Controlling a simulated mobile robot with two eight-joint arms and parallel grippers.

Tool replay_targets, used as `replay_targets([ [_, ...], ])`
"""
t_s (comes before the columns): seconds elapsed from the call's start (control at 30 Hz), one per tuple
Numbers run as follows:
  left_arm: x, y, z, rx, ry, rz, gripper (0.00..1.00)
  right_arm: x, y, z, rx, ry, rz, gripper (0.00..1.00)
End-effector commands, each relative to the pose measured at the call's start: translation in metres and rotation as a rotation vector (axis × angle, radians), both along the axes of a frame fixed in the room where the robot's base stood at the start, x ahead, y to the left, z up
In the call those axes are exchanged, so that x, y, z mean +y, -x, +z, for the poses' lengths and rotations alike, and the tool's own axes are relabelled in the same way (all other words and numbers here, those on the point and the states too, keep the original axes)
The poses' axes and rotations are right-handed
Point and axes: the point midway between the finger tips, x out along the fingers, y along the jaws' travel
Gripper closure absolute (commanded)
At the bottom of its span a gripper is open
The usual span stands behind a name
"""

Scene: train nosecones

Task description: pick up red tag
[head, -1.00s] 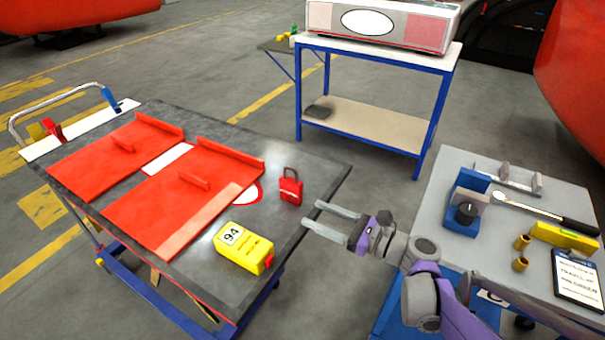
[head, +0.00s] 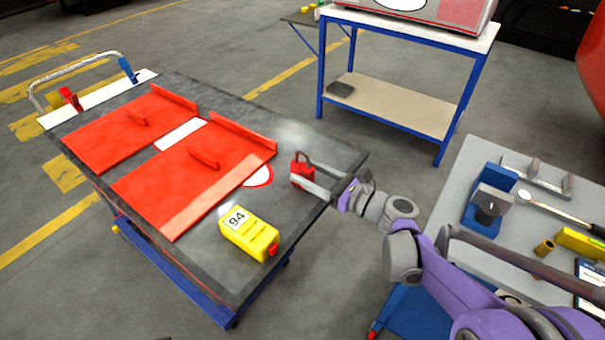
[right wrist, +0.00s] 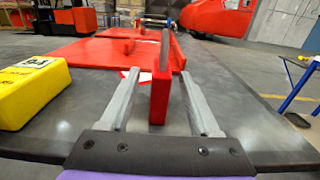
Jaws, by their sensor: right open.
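The red tag (head: 301,171) is a small red padlock-shaped piece with a dark shackle. It stands upright on the dark table (head: 190,262) near its right edge. My right gripper (head: 304,174) reaches in from the right, low over the table, with its fingers at the tag. In the right wrist view the red tag (right wrist: 160,95) stands edge-on between the two open fingers (right wrist: 158,100), with a gap on each side. The fingers hide part of the tag in the head view. My left gripper is not in view.
A yellow box marked 94 (head: 249,234) lies on the table in front of the tag. Red panels (head: 194,180) cover the table's middle. A grey side table (head: 452,205) with tools stands at the right. A blue-framed bench (head: 395,103) stands behind.

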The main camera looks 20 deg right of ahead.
Motion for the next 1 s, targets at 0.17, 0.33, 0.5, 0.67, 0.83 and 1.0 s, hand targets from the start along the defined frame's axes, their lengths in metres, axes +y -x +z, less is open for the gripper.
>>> replay_targets([
  [0.17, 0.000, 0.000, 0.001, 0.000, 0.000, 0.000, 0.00, 0.012, -0.015, 0.000, 0.001, -0.001, 0.002, 0.38],
  [0.33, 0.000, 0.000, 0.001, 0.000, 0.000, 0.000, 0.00, 0.013, -0.016, 0.000, 0.000, 0.000, 0.000, 0.38],
  [0.5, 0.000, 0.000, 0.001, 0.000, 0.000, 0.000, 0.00, 0.012, -0.016, 0.000, 0.000, 0.000, 0.000, 0.55],
  [0.67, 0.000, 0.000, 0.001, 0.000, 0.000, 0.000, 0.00, 0.012, -0.016, 0.000, 0.000, 0.000, 0.000, 0.84],
  [0.83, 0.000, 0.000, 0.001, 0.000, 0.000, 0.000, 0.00, 0.012, -0.016, 0.000, 0.000, 0.000, 0.000, 1.00],
  [1.0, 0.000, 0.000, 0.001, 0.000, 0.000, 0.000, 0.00, 0.012, -0.016, 0.000, 0.000, 0.000, 0.000, 1.00],
])
